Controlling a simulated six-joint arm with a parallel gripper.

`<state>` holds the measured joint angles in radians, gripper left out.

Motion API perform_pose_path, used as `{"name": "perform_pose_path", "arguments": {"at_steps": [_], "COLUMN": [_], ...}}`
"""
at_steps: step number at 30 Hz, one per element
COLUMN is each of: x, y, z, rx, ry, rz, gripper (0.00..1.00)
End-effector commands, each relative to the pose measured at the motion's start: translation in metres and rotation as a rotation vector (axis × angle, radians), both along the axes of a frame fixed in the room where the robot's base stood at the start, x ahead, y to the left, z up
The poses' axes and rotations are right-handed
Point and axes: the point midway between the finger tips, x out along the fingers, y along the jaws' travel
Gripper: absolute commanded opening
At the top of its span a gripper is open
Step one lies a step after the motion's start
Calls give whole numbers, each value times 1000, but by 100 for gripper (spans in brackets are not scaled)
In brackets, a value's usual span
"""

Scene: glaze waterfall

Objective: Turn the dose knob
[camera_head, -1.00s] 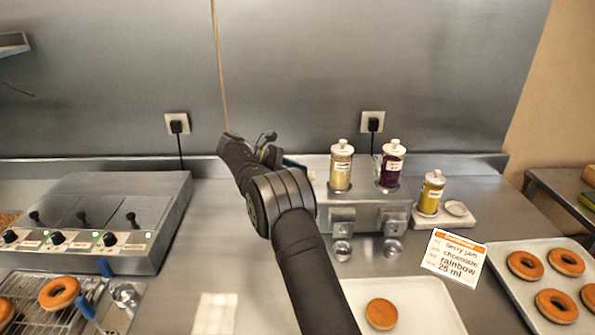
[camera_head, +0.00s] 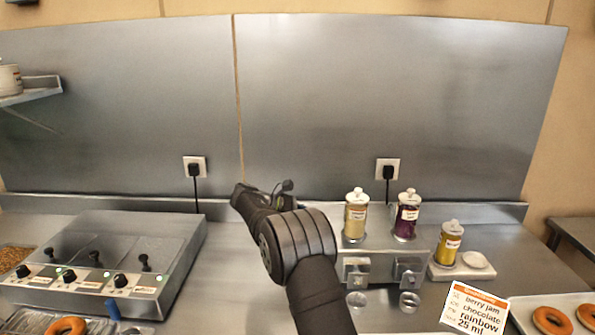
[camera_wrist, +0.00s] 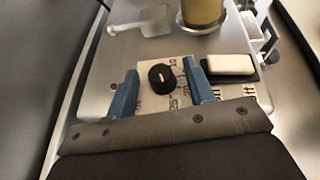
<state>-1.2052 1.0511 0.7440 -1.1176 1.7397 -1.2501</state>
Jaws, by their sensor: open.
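The dose knob (camera_wrist: 162,79) is round and black with a short pale mark on its top. It sits on a white printed dial plate (camera_wrist: 180,100) on a metal housing in the wrist view; the print is too small to read surely. My gripper (camera_wrist: 162,71) is open, with one blue finger on each side of the knob and visible gaps between. In the head view my arm hides the knob and most of the gripper (camera_head: 275,196), which is at the left of the dispenser (camera_head: 380,268). An order card (camera_head: 475,308) reads berry jam, chocolate, rainbow, 25 ml.
A white block on a black base (camera_wrist: 228,68) lies close right of the right finger. A jar base (camera_wrist: 203,14) and a clear piece (camera_wrist: 142,22) are beyond. Yellow (camera_head: 355,217) and purple (camera_head: 406,217) jars top the dispenser; another yellow jar (camera_head: 447,244) stands right.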

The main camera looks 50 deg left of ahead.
Motion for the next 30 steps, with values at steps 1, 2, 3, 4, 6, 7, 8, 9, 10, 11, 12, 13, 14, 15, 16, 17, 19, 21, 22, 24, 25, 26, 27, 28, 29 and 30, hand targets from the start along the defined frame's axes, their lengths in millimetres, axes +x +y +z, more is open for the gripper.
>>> {"name": "perform_pose_path", "arguments": {"at_steps": [1, 2, 3, 4, 6, 7, 8, 9, 10, 11, 12, 13, 14, 15, 16, 17, 19, 21, 22, 24, 25, 26, 27, 28, 29, 30], "x": [-1, -1, -1, -1, -2, -2, -1, -2, -2, -2, -2, -2, -2, -2, -2, -3, -3, -3, -3, -3, -3, -3, -3, -2, -2, -3], "y": [-1, -2, -2, -2, -3, -3, -3, -4, -4, -5, -5, -5, -6, -6, -7, -7, -8, -9, -9, -10, -10, -11, -11, -12, -12, -13], "z": [1, 1, 2, 1, 1, 1, 2, 1, 1, 2, 1, 1, 1, 1, 1, 1, 1, 1, 1, 1, 1, 1, 1, 1, 1, 1], "rx": [-1, -1, -1, -2, -1, -1, 0, -2, -2, 0, -1, -2, -1, -1, -1, -1, -1, 0, 0, 0, 0, -1, 0, -1, -1, -2], "ry": [-1, -1, 0, 0, 1, 0, -1, 0, 0, 0, 0, 0, 1, -1, -2, 1, -1, -1, -1, 0, 0, -1, 0, 0, 1, 0], "rz": [30, 49, 74, 94, 138, 160, 181, 207, 228, 250, 280, 302, 323, 354, 378, 401, 458, 514, 538, 595, 620, 644, 676, 700, 723, 755], "gripper": [48, 48, 48, 48, 48, 48, 48, 48, 48, 48, 48, 48, 48, 48, 48, 48, 48, 48, 48, 48, 48, 48, 48, 48, 48, 48]}}
